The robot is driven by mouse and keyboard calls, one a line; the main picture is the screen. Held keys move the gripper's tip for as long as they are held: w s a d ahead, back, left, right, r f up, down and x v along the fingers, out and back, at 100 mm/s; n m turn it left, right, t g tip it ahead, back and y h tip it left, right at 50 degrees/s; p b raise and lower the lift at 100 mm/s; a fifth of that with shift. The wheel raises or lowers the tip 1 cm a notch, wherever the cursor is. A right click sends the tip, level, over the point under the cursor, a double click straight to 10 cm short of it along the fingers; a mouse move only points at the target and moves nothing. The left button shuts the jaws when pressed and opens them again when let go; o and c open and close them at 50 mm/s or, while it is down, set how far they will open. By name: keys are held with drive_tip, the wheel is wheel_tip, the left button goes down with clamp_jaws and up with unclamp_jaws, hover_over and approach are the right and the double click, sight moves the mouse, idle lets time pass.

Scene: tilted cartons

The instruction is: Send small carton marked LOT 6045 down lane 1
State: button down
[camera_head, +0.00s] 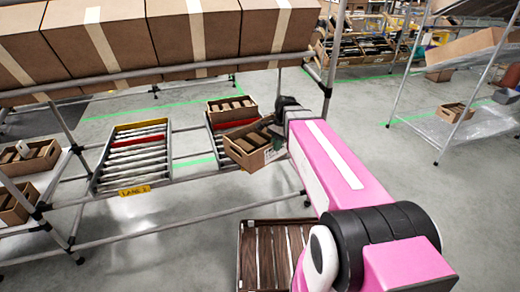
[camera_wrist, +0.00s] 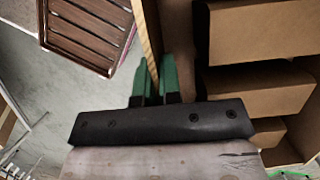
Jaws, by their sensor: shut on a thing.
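A small open brown carton (camera_head: 245,155) hangs tilted from my gripper (camera_head: 283,128), above the near end of the right roller lane (camera_head: 222,162). It holds several brown boxes. A white label shows on its side, too small to read. In the wrist view, the green fingers of my gripper (camera_wrist: 154,78) are closed around the thin wall of the carton (camera_wrist: 150,30), with its boxes to the right. Another small carton (camera_head: 229,101) sits behind, farther along the right lane. The right lane's sign is not visible.
A left roller lane (camera_head: 133,158) carries a yellow sign (camera_head: 135,191), its number unclear. Large taped cartons (camera_head: 195,35) stand on a rack above. A slatted dark-brown crate (camera_head: 270,250) lies below near my arm, also in the wrist view (camera_wrist: 88,30). Small cartons (camera_head: 28,157) stand left.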

sight(261, 144)
drive_tip(key=a+m, duration=0.1)
drive_tip(key=a, duration=0.1)
drive_tip(key=a+f+m, duration=0.1)
drive_tip(key=a+m, duration=0.1)
drive_tip(key=a+f+m+t, duration=0.1)
drive_tip(key=a, duration=0.2)
drive_tip(key=shift+w+f+m+y, duration=0.1)
drive_tip(key=shift+w+m+y, duration=0.2)
drive_tip(key=shift+w, duration=0.05)
drive_tip(key=shift+w+a+f, duration=0.45)
drive_tip(key=shift+w+a, duration=0.1)
drive_tip(key=shift+w, duration=1.4)
drive_tip(key=shift+w+a+f, duration=0.4)
drive_tip(key=shift+w+a, duration=0.1)
drive_tip(key=shift+w, duration=1.4)
drive_tip(key=shift+w+a+f, duration=0.45)
drive_tip(key=shift+w+a, duration=0.1)
drive_tip(key=shift+w, duration=1.4)
drive_tip(key=shift+s+f, duration=0.25)
drive_tip(key=shift+f, duration=0.2)
drive_tip(key=shift+d+f, duration=0.1)
drive_tip(key=shift+f, duration=0.95)
drive_tip(key=shift+s+f, duration=0.1)
drive_tip(key=shift+f, duration=0.05)
drive_tip(key=c, duration=1.2)
unclamp_jaws()
drive_tip(key=shift+c, duration=0.2)
